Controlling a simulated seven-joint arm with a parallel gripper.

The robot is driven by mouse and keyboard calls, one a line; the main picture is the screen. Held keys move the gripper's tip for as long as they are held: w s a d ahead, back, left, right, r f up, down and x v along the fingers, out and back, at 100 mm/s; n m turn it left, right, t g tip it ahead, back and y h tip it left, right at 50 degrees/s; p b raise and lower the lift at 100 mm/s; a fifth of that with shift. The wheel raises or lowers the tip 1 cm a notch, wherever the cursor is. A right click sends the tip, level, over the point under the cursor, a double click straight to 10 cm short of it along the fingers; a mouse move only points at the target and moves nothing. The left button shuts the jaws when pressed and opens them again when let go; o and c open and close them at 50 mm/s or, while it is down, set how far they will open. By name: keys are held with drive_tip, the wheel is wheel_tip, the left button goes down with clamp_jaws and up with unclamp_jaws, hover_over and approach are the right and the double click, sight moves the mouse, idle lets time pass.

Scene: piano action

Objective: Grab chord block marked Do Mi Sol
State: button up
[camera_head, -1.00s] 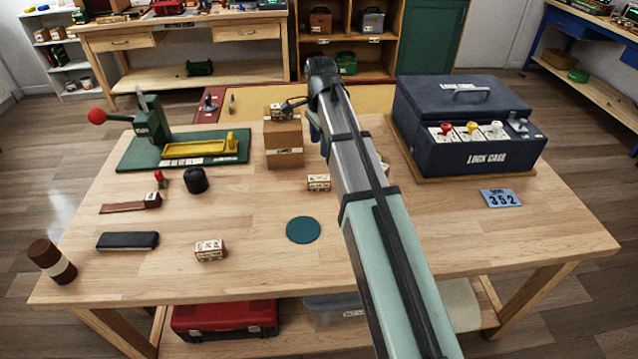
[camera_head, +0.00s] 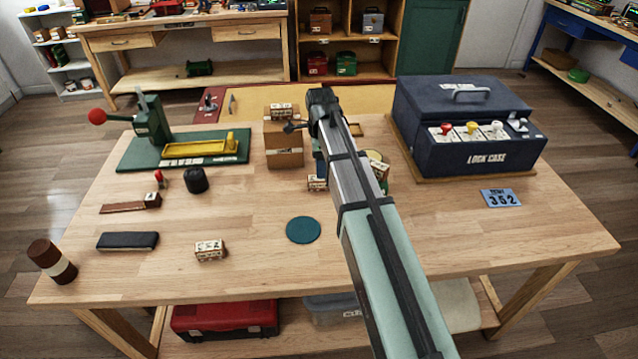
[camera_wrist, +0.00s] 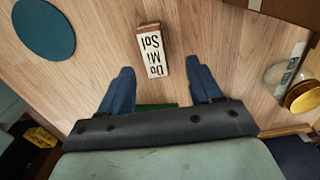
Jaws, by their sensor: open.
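The chord block marked Do Mi Sol (camera_wrist: 152,50) lies on the table in the wrist view, a small wooden block with a white lettered face. My gripper (camera_wrist: 158,68) is open and empty, with two blue fingers. The block shows between and beyond the fingertips, with a gap to each finger. In the head view this block (camera_head: 315,184) is partly hidden by my arm, and most of my gripper is hidden too.
Another lettered block (camera_head: 210,250) lies front left, and one sits on a cardboard box (camera_head: 284,150). A teal disc (camera_head: 303,230) lies nearby, also in the wrist view (camera_wrist: 45,28). A dark lock case (camera_head: 465,125) stands right.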

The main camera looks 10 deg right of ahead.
sight(319, 183)
drive_tip(key=shift+s+a+f, duration=0.1)
drive_tip(key=shift+s+f, duration=0.15)
drive_tip(key=shift+f, duration=1)
drive_tip(key=shift+s+f, duration=0.2)
drive_tip(key=shift+f, duration=1.6)
drive_tip(key=shift+c, duration=0.5)
drive_tip(key=c, duration=0.9)
drive_tip(key=shift+c, duration=0.3)
drive_tip(key=shift+r, duration=0.2)
